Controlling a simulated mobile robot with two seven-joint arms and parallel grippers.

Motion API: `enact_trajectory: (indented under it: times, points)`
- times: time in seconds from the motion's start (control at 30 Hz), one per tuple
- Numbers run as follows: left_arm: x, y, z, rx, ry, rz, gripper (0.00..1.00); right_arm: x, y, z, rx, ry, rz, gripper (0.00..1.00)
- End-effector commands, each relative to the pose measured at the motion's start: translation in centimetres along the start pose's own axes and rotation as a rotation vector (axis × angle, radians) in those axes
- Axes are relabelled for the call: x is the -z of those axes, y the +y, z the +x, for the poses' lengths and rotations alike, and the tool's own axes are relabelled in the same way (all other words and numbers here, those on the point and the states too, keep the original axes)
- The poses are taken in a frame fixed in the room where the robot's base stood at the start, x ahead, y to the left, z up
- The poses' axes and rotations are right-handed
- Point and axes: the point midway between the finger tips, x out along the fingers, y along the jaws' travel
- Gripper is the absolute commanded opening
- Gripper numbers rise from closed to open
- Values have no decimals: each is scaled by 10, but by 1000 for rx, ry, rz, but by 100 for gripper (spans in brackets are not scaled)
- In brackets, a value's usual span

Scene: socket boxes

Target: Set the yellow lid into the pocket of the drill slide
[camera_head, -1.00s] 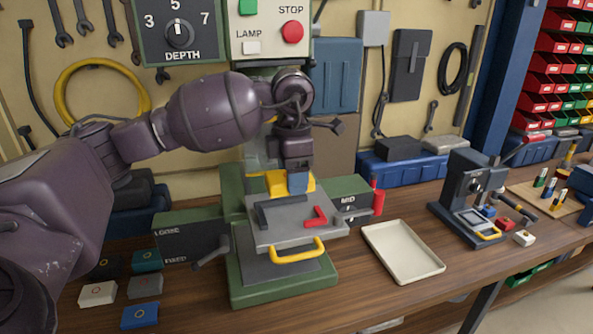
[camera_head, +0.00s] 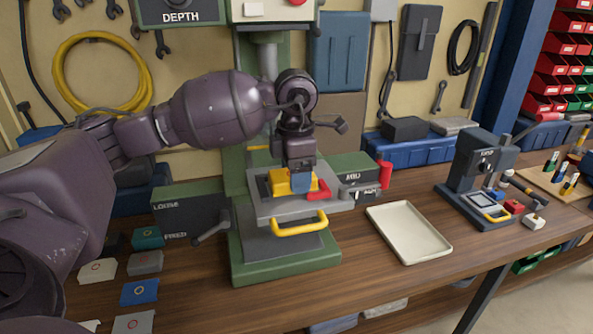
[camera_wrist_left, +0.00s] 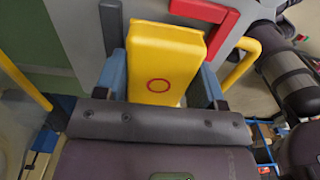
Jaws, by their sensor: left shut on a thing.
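The yellow lid (camera_head: 282,182), marked with a red ring (camera_wrist_left: 158,86), is between the blue fingers of my left gripper (camera_head: 301,182), which is shut on it. In the wrist view the lid (camera_wrist_left: 165,55) lies between the two fingers. The drill slide (camera_head: 262,208) is a grey plate with a yellow handle (camera_head: 300,224), a dark corner stop (camera_head: 262,186) and a red corner piece (camera_head: 318,191). The lid is over the slide, between the dark stop and the red piece. I cannot tell whether it touches the pocket floor. My right gripper is not in view.
The green drill press base (camera_head: 285,263) carries the slide. A cream tray (camera_head: 408,232) stands empty to the right. Several coloured lids, one blue (camera_head: 139,292), lie at the front left. A small dark press (camera_head: 480,170) stands further right.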

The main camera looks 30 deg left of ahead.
Motion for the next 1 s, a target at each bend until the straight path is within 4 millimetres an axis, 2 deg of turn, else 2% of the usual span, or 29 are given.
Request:
enact_trajectory:
  times: [0.33, 0.37, 0.5, 0.6, 0.87, 1.0]
  points:
    - [0, -1, 7, 5, 5, 1, 40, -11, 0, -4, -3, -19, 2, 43]
    - [0, -1, 7, 5, 6, 1, 65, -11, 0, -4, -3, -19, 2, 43]
    - [1, -1, 9, 6, 8, 2, 85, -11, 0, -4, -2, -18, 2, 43]
    - [1, -2, 10, 8, 9, 2, 93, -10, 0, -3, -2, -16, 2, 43]
    - [1, -2, 9, 11, 10, 5, 93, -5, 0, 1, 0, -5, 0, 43]
    - [0, -2, -4, 9, 8, 5, 93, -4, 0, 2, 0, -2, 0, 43]
